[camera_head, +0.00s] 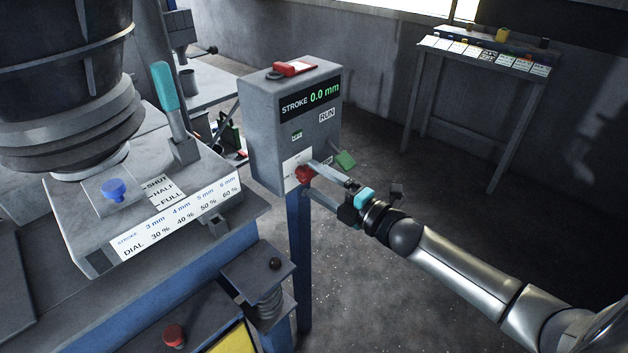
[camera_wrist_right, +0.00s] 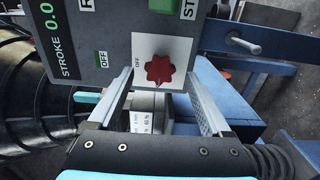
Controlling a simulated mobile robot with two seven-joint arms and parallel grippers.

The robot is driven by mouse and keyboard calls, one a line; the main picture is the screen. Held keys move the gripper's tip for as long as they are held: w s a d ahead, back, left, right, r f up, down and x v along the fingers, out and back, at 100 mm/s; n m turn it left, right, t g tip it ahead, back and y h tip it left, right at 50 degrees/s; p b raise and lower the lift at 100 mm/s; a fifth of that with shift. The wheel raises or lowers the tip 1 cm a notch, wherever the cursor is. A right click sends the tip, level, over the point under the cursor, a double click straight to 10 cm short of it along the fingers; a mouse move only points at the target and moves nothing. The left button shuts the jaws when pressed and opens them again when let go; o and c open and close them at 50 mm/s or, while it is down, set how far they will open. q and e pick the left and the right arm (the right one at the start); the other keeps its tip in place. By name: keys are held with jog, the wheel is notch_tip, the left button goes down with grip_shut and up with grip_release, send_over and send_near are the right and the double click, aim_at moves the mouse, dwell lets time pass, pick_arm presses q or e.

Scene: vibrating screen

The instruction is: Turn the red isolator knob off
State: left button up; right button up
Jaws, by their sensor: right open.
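The red isolator knob (camera_head: 305,175) sits low on the front of the grey control box (camera_head: 266,150). In the right wrist view the knob (camera_wrist_right: 159,70) is a red lobed shape on a white plate (camera_wrist_right: 140,48) with "OFF" printed to its left. My right gripper (camera_head: 322,178) is at the knob, its fingers apart on either side. In the wrist view the open fingers (camera_wrist_right: 160,88) frame the knob from below; I cannot tell whether they touch it. My left gripper is not in view.
The box carries a "STROKE 0.0 mm" display (camera_head: 310,97), a green button (camera_head: 345,160) close by and a red item (camera_head: 291,69) on top. The screen machine with a blue knob (camera_head: 114,189) stands left. A table (camera_head: 480,62) stands back right, with open floor before it.

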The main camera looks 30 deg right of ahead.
jog(key=shift+x, duration=0.8)
jog(key=shift+c, duration=0.2)
grip_shut()
